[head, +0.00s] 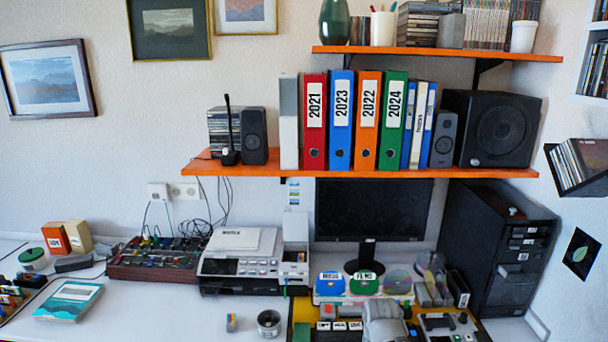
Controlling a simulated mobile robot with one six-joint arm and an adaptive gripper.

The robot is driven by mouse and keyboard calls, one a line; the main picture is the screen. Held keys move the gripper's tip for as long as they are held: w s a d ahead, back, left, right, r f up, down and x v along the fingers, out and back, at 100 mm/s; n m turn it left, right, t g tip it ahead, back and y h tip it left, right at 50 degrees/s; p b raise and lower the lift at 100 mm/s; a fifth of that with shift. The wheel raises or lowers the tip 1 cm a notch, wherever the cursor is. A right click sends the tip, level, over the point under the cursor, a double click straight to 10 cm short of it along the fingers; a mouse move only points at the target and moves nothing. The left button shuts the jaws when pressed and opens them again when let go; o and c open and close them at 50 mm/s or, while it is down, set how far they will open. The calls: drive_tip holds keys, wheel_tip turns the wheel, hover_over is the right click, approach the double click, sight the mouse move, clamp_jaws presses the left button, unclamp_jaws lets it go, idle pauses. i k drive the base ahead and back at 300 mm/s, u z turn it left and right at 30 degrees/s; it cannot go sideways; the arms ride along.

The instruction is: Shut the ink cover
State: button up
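A white and dark printer-like machine (222,267) stands on the white desk, left of the monitor. At its right end is an open compartment (294,270) with small coloured parts inside. A pale cover (295,228) stands upright behind this compartment and looks raised, so the ink cover appears open. A flat white lid (234,241) lies on the machine's main top. A pale grey rounded shape at the bottom edge may be part of my arm, but I cannot tell.
An orange shelf (470,173) with binders and speakers hangs above the machine. A monitor (372,215) and black computer tower (508,250) stand to the right. A mixer (158,259) is close on the left.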

sight(295, 223)
drive_tip(key=k, duration=0.65)
drive_tip(key=z, duration=0.2)
drive_tip(key=i, duration=1.5)
drive_tip(key=u, duration=0.75)
